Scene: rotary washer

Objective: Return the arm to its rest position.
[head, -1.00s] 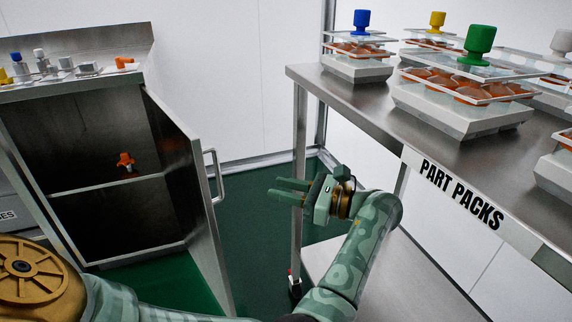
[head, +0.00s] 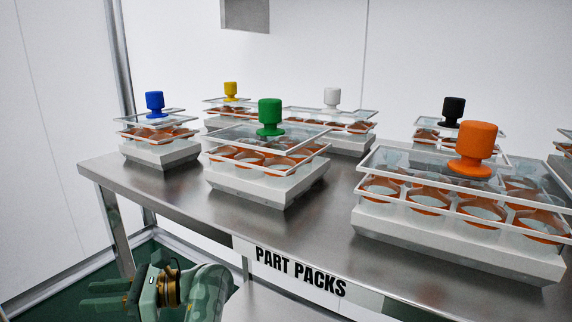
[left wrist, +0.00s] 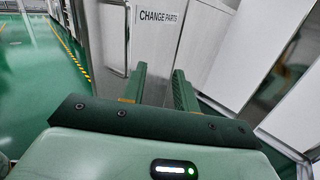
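My left gripper (head: 88,296) is at the lower left of the head view, beyond the front left corner of the steel table. Its two green fingers point left and stand apart, with nothing between them. In the left wrist view the fingers (left wrist: 159,70) are also apart and empty, in front of a grey cabinet front with a CHANGE PARTS label (left wrist: 159,18). Part of my left arm shows beside the table's front edge. My right gripper is not in view.
The steel table (head: 150,185) with a PART PACKS label (head: 300,271) holds several packs, including green-knobbed (head: 265,170), blue-knobbed (head: 158,140) and orange-knobbed (head: 460,205) ones. A table leg (head: 117,235) stands near the gripper. Green floor (left wrist: 35,85) lies open at left in the wrist view.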

